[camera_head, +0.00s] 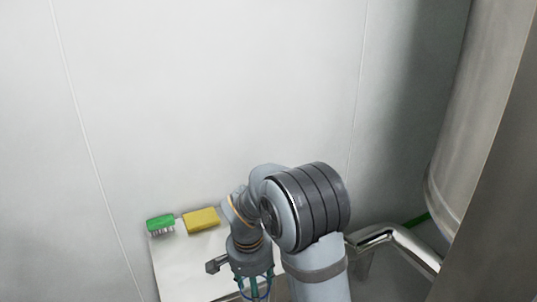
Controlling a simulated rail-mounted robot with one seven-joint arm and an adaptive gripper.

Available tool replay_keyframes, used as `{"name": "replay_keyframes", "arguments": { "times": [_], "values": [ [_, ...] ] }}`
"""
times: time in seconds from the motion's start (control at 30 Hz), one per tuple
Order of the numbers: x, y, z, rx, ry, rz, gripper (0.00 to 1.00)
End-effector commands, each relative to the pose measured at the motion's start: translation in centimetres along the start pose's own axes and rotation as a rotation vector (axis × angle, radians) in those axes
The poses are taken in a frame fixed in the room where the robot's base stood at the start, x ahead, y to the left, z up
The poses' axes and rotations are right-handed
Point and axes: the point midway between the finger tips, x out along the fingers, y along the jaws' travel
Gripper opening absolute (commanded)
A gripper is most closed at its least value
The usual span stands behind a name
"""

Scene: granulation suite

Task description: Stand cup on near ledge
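No cup can be made out in the camera_head view. A white flat surface (185,268), perhaps a ledge, shows at the lower left and runs out of the bottom of the picture. I cannot tell whether it is the near ledge. My gripper (254,292) points down at the bottom edge, at the right side of this surface. Its fingertips are at or past the edge of the picture, so I cannot tell whether it is open or holds anything.
A green brush (160,224) and a yellow sponge (202,220) lie at the back of the white surface. A bent metal pipe (398,238) is right of my arm. A large steel vessel (490,110) fills the right side. A pale wall stands behind.

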Motion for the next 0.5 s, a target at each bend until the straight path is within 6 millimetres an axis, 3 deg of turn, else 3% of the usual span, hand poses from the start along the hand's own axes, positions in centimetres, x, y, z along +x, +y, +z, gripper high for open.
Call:
{"name": "replay_keyframes", "arguments": {
  "times": [0.1,0.2,0.5],
  "values": [
    [-0.9,-0.9,2.9,-0.201,0.001,-0.026,0.3],
    [-1.4,-1.1,4.3,-0.314,0.001,-0.04,0.3],
    [-3.0,1.1,6.4,-0.546,0.002,-0.069,0.3]
  ]
}}
